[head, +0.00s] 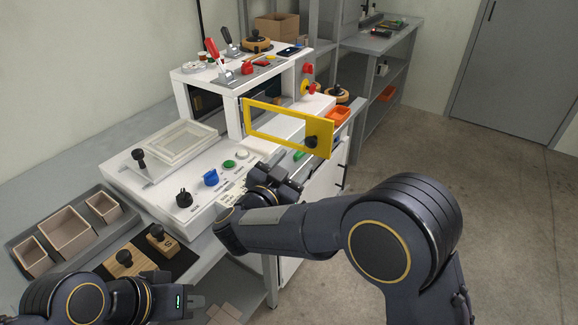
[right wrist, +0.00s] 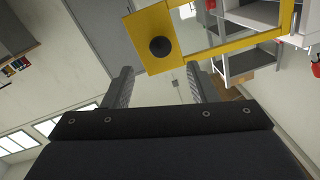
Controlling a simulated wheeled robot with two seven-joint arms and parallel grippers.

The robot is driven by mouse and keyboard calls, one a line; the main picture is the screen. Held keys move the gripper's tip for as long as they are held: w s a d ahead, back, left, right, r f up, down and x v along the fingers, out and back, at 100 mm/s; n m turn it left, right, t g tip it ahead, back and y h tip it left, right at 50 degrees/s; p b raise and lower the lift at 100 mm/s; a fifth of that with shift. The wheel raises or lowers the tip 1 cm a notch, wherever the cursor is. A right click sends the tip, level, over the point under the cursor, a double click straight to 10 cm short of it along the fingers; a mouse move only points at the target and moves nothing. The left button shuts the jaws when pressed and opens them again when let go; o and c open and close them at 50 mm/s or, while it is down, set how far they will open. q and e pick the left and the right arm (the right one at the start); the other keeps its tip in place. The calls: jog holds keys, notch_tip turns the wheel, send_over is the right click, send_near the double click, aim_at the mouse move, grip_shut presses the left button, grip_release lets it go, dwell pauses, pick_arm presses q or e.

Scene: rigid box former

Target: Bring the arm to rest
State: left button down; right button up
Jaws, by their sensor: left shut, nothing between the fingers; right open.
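My right arm reaches across the head view to its gripper (head: 278,186), which is by the front of the white machine's control panel. The right wrist view shows this gripper (right wrist: 160,88) with its two fingers apart and nothing between them. A yellow frame guard (head: 262,125) with a black knob (head: 311,141) stands just beyond it. In the right wrist view the knob (right wrist: 161,47) on its yellow plate is past the fingertips, apart from them. My left gripper (head: 190,300) is low at the bottom left, shut and empty, in front of the bench.
The white machine (head: 150,185) carries knobs and a pale rectangular frame (head: 173,145). A tray of cardboard boxes (head: 68,232) and wooden blocks (head: 124,262) lie at the left. An orange bin (head: 338,116) is right of the guard. The floor (head: 510,200) at right is clear.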

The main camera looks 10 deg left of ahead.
jog(key=w+d+r+n+y+p, duration=0.2)
jog(key=w+d+r+y+p, duration=0.15)
jog(key=d+r+y, duration=0.45)
jog(key=s+d+r+n+g+y+p, duration=0.2)
jog(key=s+d+r+g+y+p, duration=0.15)
jog(key=s+d+r, duration=0.45)
jog(key=s+d+f+g+p, duration=0.1)
jog(key=s+d+f+g, duration=0.1)
jog(key=s, duration=0.6)
jog(key=s+d+f+g+h+p, duration=0.1)
jog(key=s+d+f+g, duration=0.2)
jog(key=s, duration=0.6)
jog(key=s+d+f+n+g+p, duration=0.1)
jog(key=s+d+f+g, duration=0.2)
jog(key=s+d+f, duration=0.3)
jog(key=s+d, duration=0.1)
jog(key=s, duration=0.2)
jog(key=shift+s+d+f, duration=0.2)
jog(key=shift+s, duration=0.05)
